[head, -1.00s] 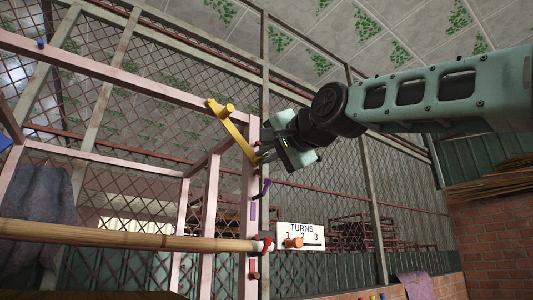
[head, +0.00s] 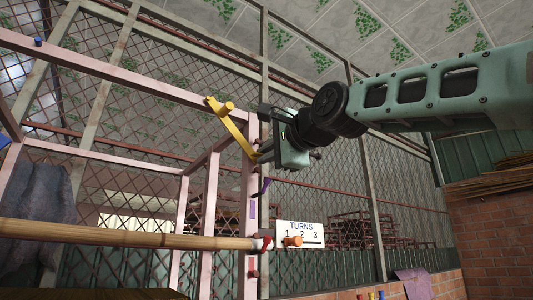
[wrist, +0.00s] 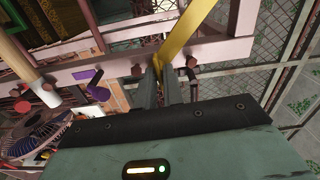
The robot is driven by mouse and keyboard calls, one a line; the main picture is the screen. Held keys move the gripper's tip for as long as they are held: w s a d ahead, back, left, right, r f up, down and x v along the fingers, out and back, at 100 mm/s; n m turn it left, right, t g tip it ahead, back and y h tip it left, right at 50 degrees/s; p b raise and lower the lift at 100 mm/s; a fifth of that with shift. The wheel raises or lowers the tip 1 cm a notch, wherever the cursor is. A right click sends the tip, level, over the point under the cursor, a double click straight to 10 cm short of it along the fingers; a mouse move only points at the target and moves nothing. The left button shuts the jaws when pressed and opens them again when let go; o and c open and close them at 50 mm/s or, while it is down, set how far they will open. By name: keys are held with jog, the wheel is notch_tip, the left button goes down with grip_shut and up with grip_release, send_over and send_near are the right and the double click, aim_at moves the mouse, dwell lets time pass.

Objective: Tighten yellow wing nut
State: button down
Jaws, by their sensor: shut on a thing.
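The yellow wing nut (head: 236,128) shows in the head view as a long slanted yellow bar with a peg near its upper left end, at the pink post. In the wrist view the yellow bar (wrist: 190,32) runs from the top edge down to my fingertips. My gripper (head: 262,157) is at the bar's lower right end, beside the post. In the wrist view my gripper (wrist: 168,72) has its fingers close together on that lower end. The fingers hide part of the contact, and the bar's fixing to the post is not clear.
The pink frame post (head: 250,200) stands right by my gripper. Below are a purple lever (head: 263,187), a bamboo pole (head: 120,234), an orange knob (head: 293,241) and a white "TURNS 1 2 3" sign (head: 314,232). Mesh fencing stands behind. Open air lies right of the post.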

dwell(0.3)
jog(key=c, duration=1.5)
grip_release()
jog(key=shift+s, duration=0.1)
jog(key=b+v, duration=0.6)
jog(key=v, duration=1.1)
jog(key=shift+s+d, duration=0.1)
jog(key=shift+d, duration=0.1)
